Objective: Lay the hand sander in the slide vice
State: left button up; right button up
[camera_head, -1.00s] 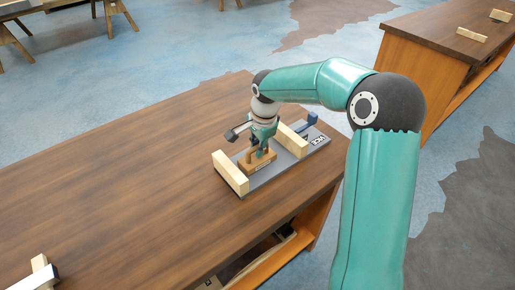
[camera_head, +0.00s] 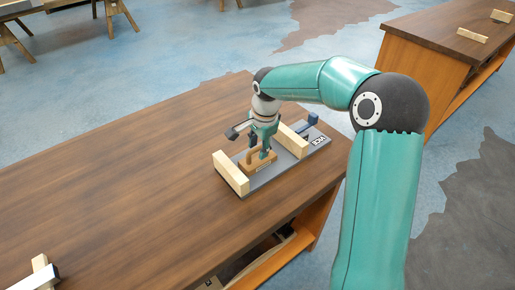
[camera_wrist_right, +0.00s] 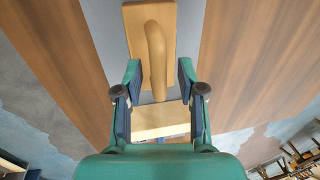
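The slide vice (camera_head: 275,180) is a grey plate with two pale wooden jaws (camera_head: 230,173) on the brown bench; a jaw (camera_wrist_right: 160,121) also shows in the right wrist view. The hand sander (camera_head: 258,163), a wooden block with a rounded handle, lies flat between the jaws; its handle shows in the right wrist view (camera_wrist_right: 156,50). My right gripper (camera_head: 261,149) is just above the sander. In the wrist view its two fingers (camera_wrist_right: 158,93) stand apart on either side of the handle, with gaps. The left gripper is not in view.
A blue part (camera_head: 312,118) sits at the vice's far right end. Pale wooden pieces (camera_head: 40,273) lie at the bench's lower left. The bench's left and middle are clear. Another workbench (camera_head: 440,40) stands at the back right.

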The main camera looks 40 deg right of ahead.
aim_at(262, 161)
notch_tip(262, 161, up, 11)
jog(key=s, duration=0.2)
jog(key=shift+a+p, duration=0.15)
jog(key=shift+p, duration=0.15)
jog(key=shift+w+r, duration=0.1)
